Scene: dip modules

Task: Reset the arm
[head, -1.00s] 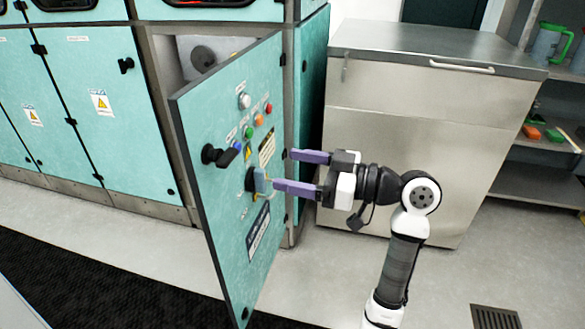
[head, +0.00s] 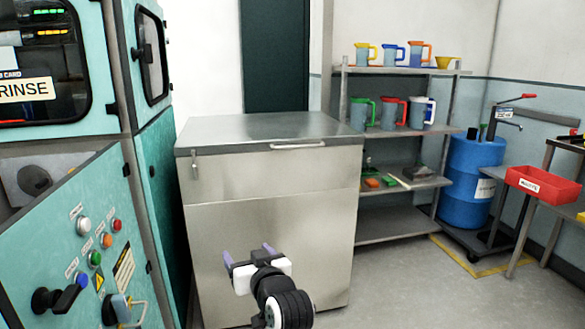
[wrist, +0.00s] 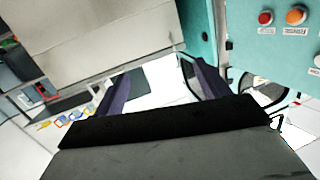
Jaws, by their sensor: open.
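My gripper (head: 249,256) is open and empty in the head view, at the bottom middle, in front of the steel chest. Its purple fingers point away from my body. In the wrist view my gripper (wrist: 158,85) shows its two purple fingers spread apart with nothing between them. The teal panel door (head: 45,235) with buttons and a dark switch handle is at the lower left of the head view, standing open. My gripper is to the right of it and apart from it. The door also shows at the upper right of the wrist view (wrist: 285,55).
The steel chest (head: 270,210) with a closed lid stands behind my gripper. A shelf (head: 400,239) holds several jugs. A blue barrel (head: 470,170) and a table with a red bin (head: 542,185) stand at the right. The floor (head: 410,290) at the lower right is clear.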

